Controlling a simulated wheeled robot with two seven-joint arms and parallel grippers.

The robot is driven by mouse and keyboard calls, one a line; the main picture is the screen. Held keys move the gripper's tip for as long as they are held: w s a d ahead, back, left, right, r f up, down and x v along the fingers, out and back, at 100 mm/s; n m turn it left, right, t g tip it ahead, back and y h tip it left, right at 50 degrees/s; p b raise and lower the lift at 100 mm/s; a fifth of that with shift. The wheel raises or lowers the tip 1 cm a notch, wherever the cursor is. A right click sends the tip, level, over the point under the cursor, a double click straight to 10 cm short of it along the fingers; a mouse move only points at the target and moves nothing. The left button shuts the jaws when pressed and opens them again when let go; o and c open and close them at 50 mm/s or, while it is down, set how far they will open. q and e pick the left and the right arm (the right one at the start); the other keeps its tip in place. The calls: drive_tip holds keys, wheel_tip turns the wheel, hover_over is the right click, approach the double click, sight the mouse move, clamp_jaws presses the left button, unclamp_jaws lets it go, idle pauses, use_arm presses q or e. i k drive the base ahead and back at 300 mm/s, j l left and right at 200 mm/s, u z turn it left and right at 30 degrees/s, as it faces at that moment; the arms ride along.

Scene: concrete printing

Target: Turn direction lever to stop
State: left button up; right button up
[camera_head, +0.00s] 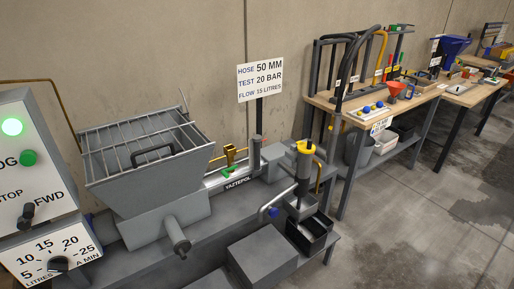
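The direction lever (27,213) is a small black handle on the grey control panel (50,150) at the left edge. The word STOP is printed above and left of it, and FWD to its upper right. Its knob sits above its base and leans slightly right, towards FWD; the exact setting is hard to tell. Part of the panel is cut off by the picture's edge. Neither of my grippers is in view, and nothing touches the lever.
A lit green lamp (12,126) and green button (28,158) sit above the lever; a flow dial (58,264) is below. A hopper with a grid (150,175) stands right of the panel. A workbench (340,103) with hoses is farther right. The concrete floor (420,215) is clear.

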sight(24, 223)
drive_tip(key=u, duration=1.65)
